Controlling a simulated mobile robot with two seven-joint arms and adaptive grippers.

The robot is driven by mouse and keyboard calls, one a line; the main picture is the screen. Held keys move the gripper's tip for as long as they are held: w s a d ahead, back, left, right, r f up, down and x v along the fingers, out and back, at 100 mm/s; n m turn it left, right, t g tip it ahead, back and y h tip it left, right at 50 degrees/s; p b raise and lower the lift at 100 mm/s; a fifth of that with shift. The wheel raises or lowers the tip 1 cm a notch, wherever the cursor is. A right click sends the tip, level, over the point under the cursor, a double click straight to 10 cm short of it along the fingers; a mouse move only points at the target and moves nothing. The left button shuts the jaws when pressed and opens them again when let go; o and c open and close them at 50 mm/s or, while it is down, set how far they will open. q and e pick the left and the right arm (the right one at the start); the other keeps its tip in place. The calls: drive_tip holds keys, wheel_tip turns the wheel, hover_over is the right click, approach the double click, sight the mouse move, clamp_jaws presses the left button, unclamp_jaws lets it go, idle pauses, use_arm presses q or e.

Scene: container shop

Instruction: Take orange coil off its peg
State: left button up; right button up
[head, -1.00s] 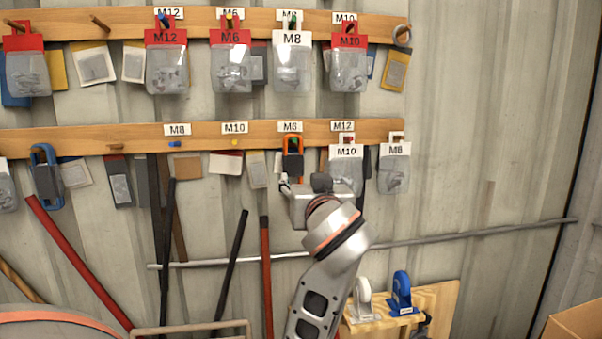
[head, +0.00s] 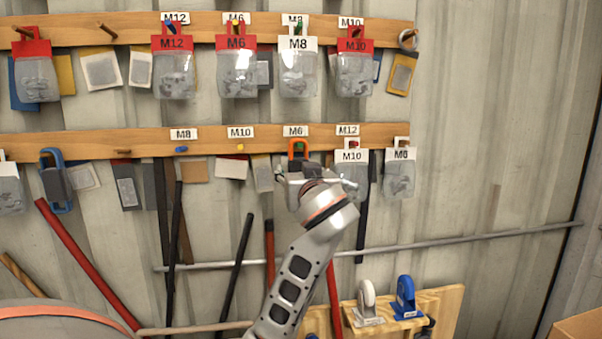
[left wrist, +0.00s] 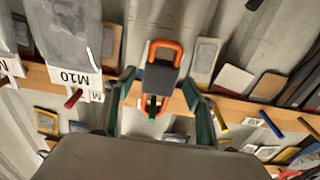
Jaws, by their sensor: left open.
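The orange coil (head: 298,146) hangs on the lower wooden rail under the M6 label, and my left gripper hides its lower part in the head view. In the left wrist view, which is upside down, it is an orange loop (left wrist: 178,47) with a dark grey wrap around its middle. It hangs on a green peg (left wrist: 152,103). My left gripper (head: 306,176) is open in front of it. In the left wrist view its fingers (left wrist: 159,86) stand on either side of the coil; I cannot tell whether they touch it. My right gripper is not in view.
M10 (head: 352,168) and M8 (head: 399,178) bags hang close to the right of the coil. A blue coil (head: 56,180) hangs far left. An upper rail (head: 212,24) carries several bags. Rods lean below, and a wooden stand (head: 440,303) with casters is at lower right.

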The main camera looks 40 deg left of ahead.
sight(299, 166)
use_arm(q)
drive_tip(key=c, duration=1.3)
drive_tip(key=shift+r, duration=0.1)
drive_tip(key=shift+r, duration=0.25)
drive_tip(key=shift+s+d, duration=0.1)
drive_tip(key=shift+d, duration=0.05)
drive_tip(key=shift+r+v, duration=0.2)
drive_tip(key=shift+v, duration=1.9)
drive_tip(key=shift+d, duration=0.1)
drive_tip(key=shift+v, duration=2.45)
